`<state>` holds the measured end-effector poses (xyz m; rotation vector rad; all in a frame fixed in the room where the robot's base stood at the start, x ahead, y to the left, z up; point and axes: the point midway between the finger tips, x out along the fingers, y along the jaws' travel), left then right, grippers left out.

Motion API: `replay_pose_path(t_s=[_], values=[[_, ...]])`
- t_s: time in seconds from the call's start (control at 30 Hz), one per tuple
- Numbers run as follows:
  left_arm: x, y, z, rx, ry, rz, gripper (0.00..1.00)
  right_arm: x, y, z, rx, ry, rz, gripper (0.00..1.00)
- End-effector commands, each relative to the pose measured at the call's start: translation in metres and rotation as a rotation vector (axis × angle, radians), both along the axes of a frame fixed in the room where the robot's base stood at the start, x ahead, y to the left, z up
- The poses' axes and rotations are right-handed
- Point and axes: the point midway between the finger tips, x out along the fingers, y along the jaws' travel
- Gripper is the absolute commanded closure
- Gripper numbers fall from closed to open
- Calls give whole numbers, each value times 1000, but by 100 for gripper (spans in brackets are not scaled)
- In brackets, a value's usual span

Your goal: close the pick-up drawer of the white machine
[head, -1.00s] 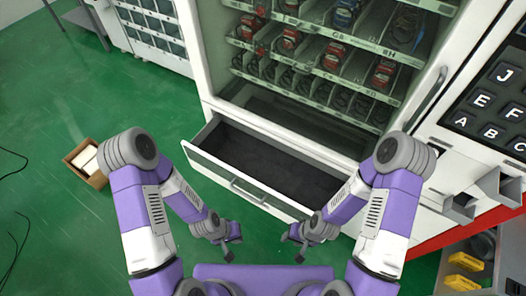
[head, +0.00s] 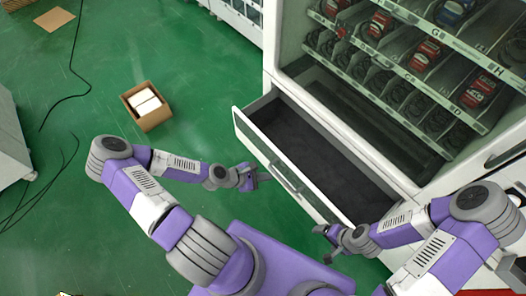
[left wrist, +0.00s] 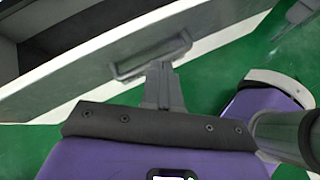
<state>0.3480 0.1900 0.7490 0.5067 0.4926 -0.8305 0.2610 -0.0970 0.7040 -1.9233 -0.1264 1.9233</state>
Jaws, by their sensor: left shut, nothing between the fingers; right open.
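The white machine (head: 272,62) stands at the upper right. Its pick-up drawer (head: 241,125) is pulled out, with a dark, empty-looking inside. The drawer's front panel has a grey bar handle (head: 287,178). My left gripper (head: 264,179) is shut and empty, just in front of the panel, close to the handle's left end. In the left wrist view the shut fingers (left wrist: 163,80) point at the drawer handle (left wrist: 150,58); I cannot tell whether they touch it. My right gripper (head: 323,240) is open and empty, in front of the panel's right part.
Behind the glass are shelves with several packaged goods (head: 426,52). An open cardboard box (head: 147,106) with white contents stands on the green floor at the left. Dark cables (head: 75,60) lie further left.

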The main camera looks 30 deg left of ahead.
Motion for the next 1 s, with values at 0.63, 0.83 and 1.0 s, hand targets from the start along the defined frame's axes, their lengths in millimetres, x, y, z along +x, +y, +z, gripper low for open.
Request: replay_pose_path(t_s=[0.63,0.83,1.0], values=[[15,115,2,-263,40,531,100,0,0,-24,0,0,0,12],[39,104,-14,-262,41,529,100,0,0,-33,0,0,0,12],[62,94,-28,-262,40,527,100,0,0,-40,0,0,0,12]])
